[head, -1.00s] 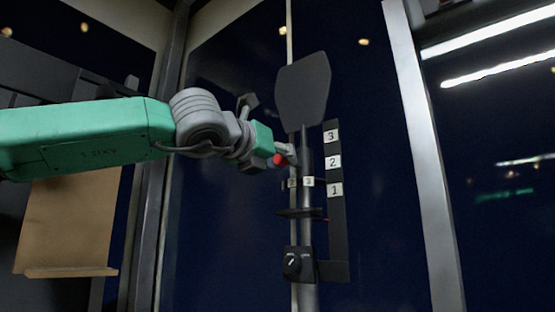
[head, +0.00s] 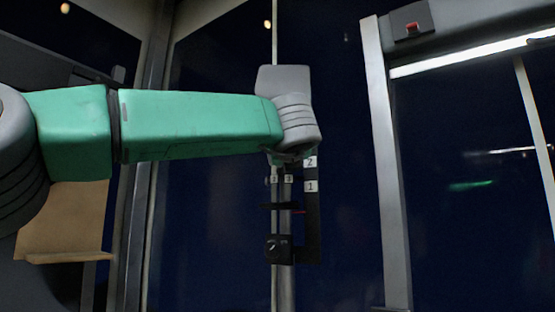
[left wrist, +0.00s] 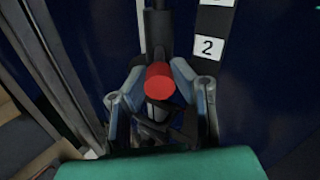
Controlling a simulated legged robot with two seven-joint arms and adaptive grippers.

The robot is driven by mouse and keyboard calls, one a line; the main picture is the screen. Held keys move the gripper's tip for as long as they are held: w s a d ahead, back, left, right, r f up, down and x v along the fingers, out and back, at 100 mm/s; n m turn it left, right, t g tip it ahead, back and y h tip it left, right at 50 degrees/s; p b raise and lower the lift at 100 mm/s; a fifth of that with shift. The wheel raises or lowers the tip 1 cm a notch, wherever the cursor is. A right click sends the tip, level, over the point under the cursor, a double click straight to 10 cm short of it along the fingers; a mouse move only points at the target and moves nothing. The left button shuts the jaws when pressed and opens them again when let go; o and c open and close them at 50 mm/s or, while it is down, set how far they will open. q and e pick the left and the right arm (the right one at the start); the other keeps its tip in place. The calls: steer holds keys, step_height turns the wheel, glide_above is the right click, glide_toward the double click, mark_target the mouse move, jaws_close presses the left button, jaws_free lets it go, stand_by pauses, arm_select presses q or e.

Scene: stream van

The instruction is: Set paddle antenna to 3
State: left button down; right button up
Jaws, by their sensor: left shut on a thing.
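The antenna mast (head: 283,228) stands upright beside a dark scale strip (head: 312,228). Labels 1 (head: 310,186) and 2 (head: 310,162) show; label 3 is hidden behind my left arm. A grey flat-topped shape shows above the wrist; I cannot tell whether it is the paddle or my wrist. In the left wrist view, my left gripper (left wrist: 156,112) is shut around the red round knob (left wrist: 159,82) in front of the mast, beside label 2 (left wrist: 208,47). My right gripper is not in view.
A small black box with a dial (head: 277,248) sits low on the mast. A metal post (head: 388,160) stands to the right, with a red switch (head: 412,27) above it. A brown board (head: 65,222) hangs at the left. Dark windows lie behind.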

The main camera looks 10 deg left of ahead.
arm_select(q)
steer(key=shift+w+d+f+n+y+p, duration=0.15)
steer(key=shift+d+n+y+p, duration=0.4)
steer(key=shift+y, duration=0.55)
steer(key=shift+d+g, duration=0.1)
steer(key=shift+g, duration=0.2)
steer(key=c, duration=1.4)
jaws_free()
steer(key=shift+c, duration=0.2)
steer(key=shift+o, duration=0.6)
steer(key=shift+s+d, duration=0.1)
steer(key=shift+s, duration=0.15)
steer(key=v, duration=1.2)
steer(key=shift+w, duration=0.1)
